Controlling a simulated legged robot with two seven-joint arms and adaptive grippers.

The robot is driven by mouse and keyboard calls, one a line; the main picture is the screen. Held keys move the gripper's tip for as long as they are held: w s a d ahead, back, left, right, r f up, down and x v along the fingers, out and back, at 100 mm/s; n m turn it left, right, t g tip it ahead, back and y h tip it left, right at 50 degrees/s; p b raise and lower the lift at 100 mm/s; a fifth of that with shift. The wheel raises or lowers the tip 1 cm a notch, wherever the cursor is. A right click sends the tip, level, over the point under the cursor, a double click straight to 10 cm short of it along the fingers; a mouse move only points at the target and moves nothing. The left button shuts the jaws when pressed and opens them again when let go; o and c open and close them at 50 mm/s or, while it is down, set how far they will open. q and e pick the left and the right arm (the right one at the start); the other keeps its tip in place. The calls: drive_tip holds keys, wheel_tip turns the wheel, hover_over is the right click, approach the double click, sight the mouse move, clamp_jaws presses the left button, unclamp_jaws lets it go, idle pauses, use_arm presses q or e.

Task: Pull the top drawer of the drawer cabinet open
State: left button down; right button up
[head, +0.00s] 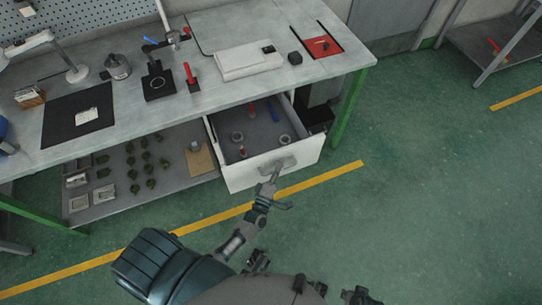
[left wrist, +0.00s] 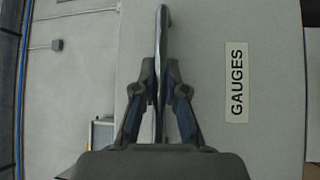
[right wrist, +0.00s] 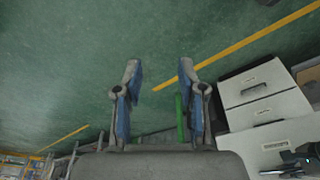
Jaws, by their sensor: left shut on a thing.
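The top drawer (head: 255,171) of the white drawer cabinet under the workbench stands pulled out, and its inside shows. Small round parts, a blue item and red items lie in it. My left gripper (head: 270,176) is at the handle on the drawer's front. In the left wrist view the left fingers (left wrist: 160,90) are shut on the metal handle (left wrist: 162,40), beside a label reading GAUGES (left wrist: 236,82). In the right wrist view my right gripper (right wrist: 160,80) is open and empty, apart from any object.
The workbench (head: 215,95) carries tools, a white box (head: 248,61) and a red tray (head: 322,43). Its lower shelf (head: 115,190) holds several small green parts. Green floor (head: 430,190) in front and to the right is clear. A white drawer unit (right wrist: 250,90) shows in the right wrist view.

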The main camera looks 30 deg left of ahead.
use_arm(q)
drive_tip(key=shift+s+d+f, duration=0.15)
drive_tip(key=shift+s+d, duration=0.35)
drive_tip(key=shift+d, duration=0.05)
drive_tip(key=shift+s+d+f, duration=0.15)
drive_tip(key=shift+s+d, duration=0.3)
drive_tip(key=shift+d, duration=0.05)
use_arm(e)
drive_tip(key=shift+x, duration=0.9)
use_arm(q)
drive_tip(key=c, duration=1.2)
unclamp_jaws()
drive_tip(key=shift+w, duration=0.2)
use_arm(e)
drive_tip(key=shift+w, duration=0.1)
use_arm(q)
drive_tip(key=shift+r, duration=0.1)
drive_tip(key=s+f, duration=0.1)
drive_tip(key=s, duration=1.1)
drive_tip(key=shift+d+f, duration=0.4)
